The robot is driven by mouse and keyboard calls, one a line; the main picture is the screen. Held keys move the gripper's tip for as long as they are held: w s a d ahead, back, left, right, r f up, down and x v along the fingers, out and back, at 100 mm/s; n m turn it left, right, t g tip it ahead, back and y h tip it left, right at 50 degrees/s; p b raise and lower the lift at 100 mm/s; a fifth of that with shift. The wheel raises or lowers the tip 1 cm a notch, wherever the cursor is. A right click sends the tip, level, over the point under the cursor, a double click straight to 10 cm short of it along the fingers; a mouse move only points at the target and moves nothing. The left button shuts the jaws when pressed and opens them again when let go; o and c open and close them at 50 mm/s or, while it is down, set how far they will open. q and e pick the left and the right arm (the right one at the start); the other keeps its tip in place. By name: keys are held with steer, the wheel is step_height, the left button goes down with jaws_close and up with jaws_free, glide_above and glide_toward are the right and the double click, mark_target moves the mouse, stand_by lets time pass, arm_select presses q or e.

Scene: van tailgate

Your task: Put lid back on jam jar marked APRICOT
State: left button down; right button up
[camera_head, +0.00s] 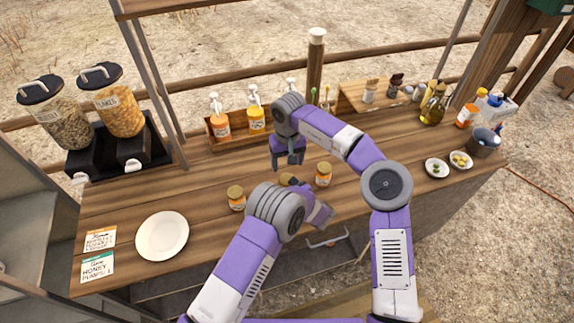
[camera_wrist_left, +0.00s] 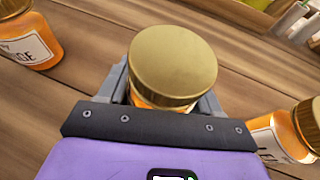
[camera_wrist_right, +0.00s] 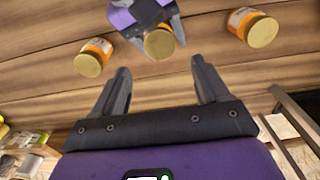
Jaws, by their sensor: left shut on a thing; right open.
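Three orange jam jars with gold lids stand on the wooden counter. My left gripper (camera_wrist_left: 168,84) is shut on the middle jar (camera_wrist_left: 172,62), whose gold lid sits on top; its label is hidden. One jar (camera_head: 236,198) stands to the left; its label ends in "GE" in the left wrist view (camera_wrist_left: 28,42). Another jar (camera_head: 323,174) stands to the right, its label cut off in the left wrist view (camera_wrist_left: 290,132). The word APRICOT is not readable. My right gripper (camera_head: 288,160) is open and empty above the counter, behind the middle jar; its fingers (camera_wrist_right: 160,72) point toward that jar.
A white plate (camera_head: 162,236) and two label cards (camera_head: 98,268) lie at the left. Cereal dispensers (camera_head: 118,115) stand at the back left. Small bowls (camera_head: 436,168) and an oil bottle (camera_head: 433,108) stand at the right.

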mark_target(287, 179)
steer(key=shift+w+f, duration=0.1)
steer(key=shift+f, duration=3.9)
steer(key=c, duration=1.1)
steer(key=o, duration=1.2)
steer(key=shift+r, duration=0.1)
steer(key=shift+r, duration=2.2)
steer(key=o, duration=0.4)
